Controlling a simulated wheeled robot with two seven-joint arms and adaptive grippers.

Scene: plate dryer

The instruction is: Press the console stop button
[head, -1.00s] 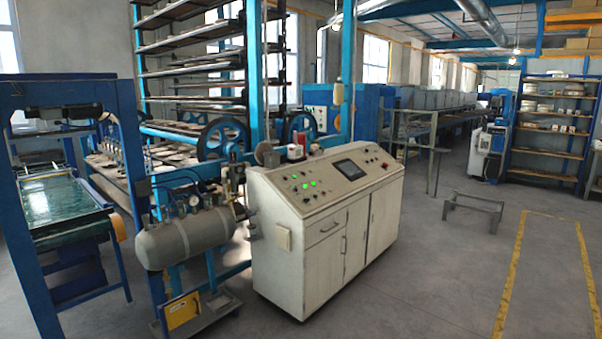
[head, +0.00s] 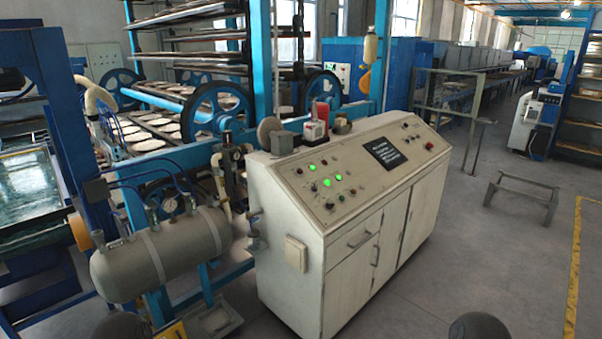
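The console (head: 300,240) is a cream cabinet with a sloped control panel, standing in the middle of the head view. Its panel has a dark screen (head: 385,152) with light text, and several lit green buttons (head: 326,182) to the left of it. A small red button (head: 429,146) sits near the right end of the panel. Other small knobs and buttons are dark or too small to read. I cannot tell from labels which one is the stop button. Neither gripper is in view; only dark rounded parts, probably of my arms, show at the bottom edge.
A grey tank (head: 165,255) with hoses stands left of the console. Behind it is a blue rack (head: 200,125) with plates. A low metal stand (head: 520,195) is on the floor at right. The floor in front and right of the console looks clear.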

